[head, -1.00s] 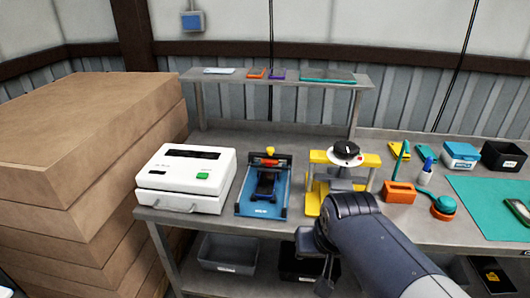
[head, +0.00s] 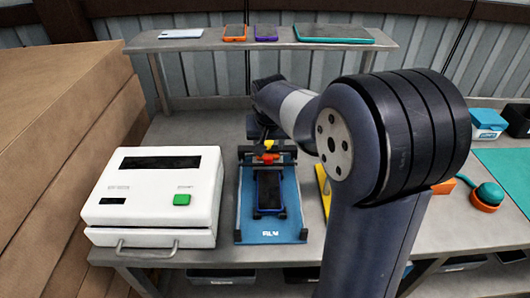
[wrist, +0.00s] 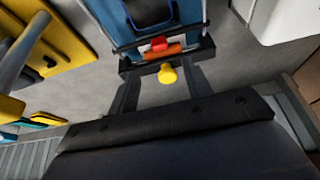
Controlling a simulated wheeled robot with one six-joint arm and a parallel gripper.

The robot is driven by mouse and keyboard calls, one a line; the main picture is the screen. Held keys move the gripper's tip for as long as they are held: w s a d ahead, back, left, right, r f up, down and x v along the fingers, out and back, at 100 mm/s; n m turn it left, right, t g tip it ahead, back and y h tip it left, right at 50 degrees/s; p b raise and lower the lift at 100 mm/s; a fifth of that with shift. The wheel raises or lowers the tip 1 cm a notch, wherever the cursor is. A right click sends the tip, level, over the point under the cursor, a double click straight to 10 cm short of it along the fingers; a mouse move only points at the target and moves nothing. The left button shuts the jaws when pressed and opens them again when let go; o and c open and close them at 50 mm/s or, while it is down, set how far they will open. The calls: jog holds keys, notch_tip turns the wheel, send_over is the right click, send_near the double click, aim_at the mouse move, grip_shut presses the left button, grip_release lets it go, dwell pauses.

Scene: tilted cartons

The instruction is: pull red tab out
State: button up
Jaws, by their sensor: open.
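A blue film-applying device (head: 240,215) stands on the bench with a dark phone (head: 268,190) in it. A small red tab (head: 268,144) shows at its back bar, beside an orange piece (head: 262,158). In the wrist view the red tab (wrist: 158,44) is near the top middle, with the orange piece (wrist: 166,52) and a yellow knob (wrist: 168,74) just below it. My gripper (wrist: 162,78) is open and empty, its two dark fingers either side of the yellow knob; contact cannot be told.
A white machine (head: 155,195) with a green button stands left of the device. A yellow press (wrist: 55,45) stands close beside it, mostly behind my arm in the head view. A shelf (head: 215,45) with several phones runs behind. Stacked cartons (head: 50,150) fill the left.

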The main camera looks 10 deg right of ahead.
aim_at(268, 158)
jog(key=p+x, duration=0.1)
jog(key=x, duration=0.8)
jog(key=shift+f, duration=0.25)
jog(key=shift+c, duration=0.4)
grip_shut()
